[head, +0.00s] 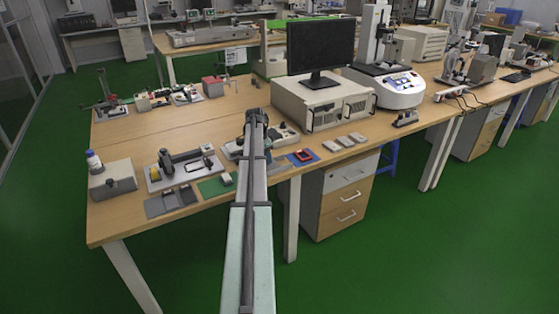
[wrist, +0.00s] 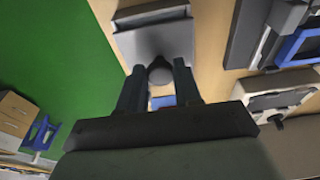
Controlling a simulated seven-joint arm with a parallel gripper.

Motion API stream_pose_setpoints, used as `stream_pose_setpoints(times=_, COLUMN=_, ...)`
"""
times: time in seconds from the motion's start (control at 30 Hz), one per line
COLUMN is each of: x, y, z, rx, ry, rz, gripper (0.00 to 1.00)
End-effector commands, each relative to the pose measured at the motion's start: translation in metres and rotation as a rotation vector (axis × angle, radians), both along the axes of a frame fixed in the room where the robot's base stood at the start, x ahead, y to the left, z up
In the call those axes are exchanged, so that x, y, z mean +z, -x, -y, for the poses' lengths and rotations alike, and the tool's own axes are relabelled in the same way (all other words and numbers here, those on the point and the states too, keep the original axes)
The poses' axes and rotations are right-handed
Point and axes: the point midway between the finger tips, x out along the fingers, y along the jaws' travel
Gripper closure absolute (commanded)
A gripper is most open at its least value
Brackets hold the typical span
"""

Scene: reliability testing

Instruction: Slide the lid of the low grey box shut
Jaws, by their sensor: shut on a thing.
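The low grey box (wrist: 150,16) lies at the top of the wrist view, close to the table's edge. Its lighter grey lid (wrist: 152,40) faces my gripper and carries a dark rounded knob (wrist: 160,70). My gripper (wrist: 160,82) has one dark finger on either side of the knob and is shut on it. In the head view my arm runs up the middle and hides the gripper; I cannot clearly pick out the held lid there.
In the wrist view, a dark device with a blue frame (wrist: 300,45) and a pale tray (wrist: 275,105) lie to the right. The head view shows a beige box (head: 113,182), a green mat (head: 210,188) and a monitor (head: 320,45) on the wooden table (head: 120,220).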

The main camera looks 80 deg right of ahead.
Motion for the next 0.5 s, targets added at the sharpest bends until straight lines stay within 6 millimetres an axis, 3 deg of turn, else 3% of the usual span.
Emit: stream_pose_setpoints(times=0.5, x=0.0003, y=-0.0117, z=-0.0115, rx=0.001, ry=0.000, rz=0.001, gripper=0.81)
